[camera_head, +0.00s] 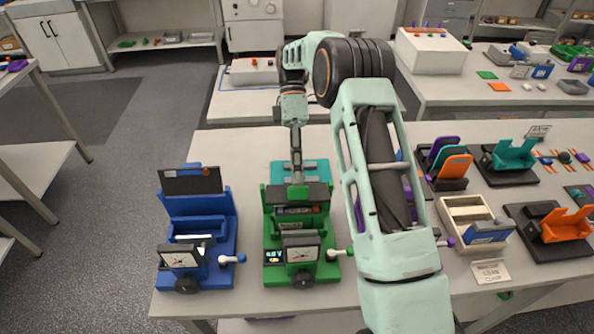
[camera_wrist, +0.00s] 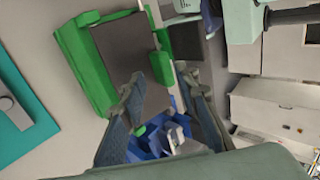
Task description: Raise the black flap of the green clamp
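The green clamp (camera_head: 271,240) stands on the table at the middle of the head view, with a dial on its front. Its black flap (camera_head: 316,192) shows as a narrow dark strip at the back top, looking flatter than the blue clamp's flap. In the wrist view the black flap (camera_wrist: 128,48) is a broad dark panel beside green parts (camera_wrist: 83,60). My gripper (camera_head: 297,180) points down at the flap's back edge. In the wrist view my gripper (camera_wrist: 162,84) has its fingers apart with nothing clearly between them. Contact with the flap cannot be told.
A blue clamp (camera_head: 222,218) with its dark flap (camera_head: 190,180) upright stands left of the green one. A teal clamp (camera_head: 315,168) is behind it. My forearm crosses just right of the green clamp. A beige bin (camera_head: 448,222) and orange and teal clamps stand further right.

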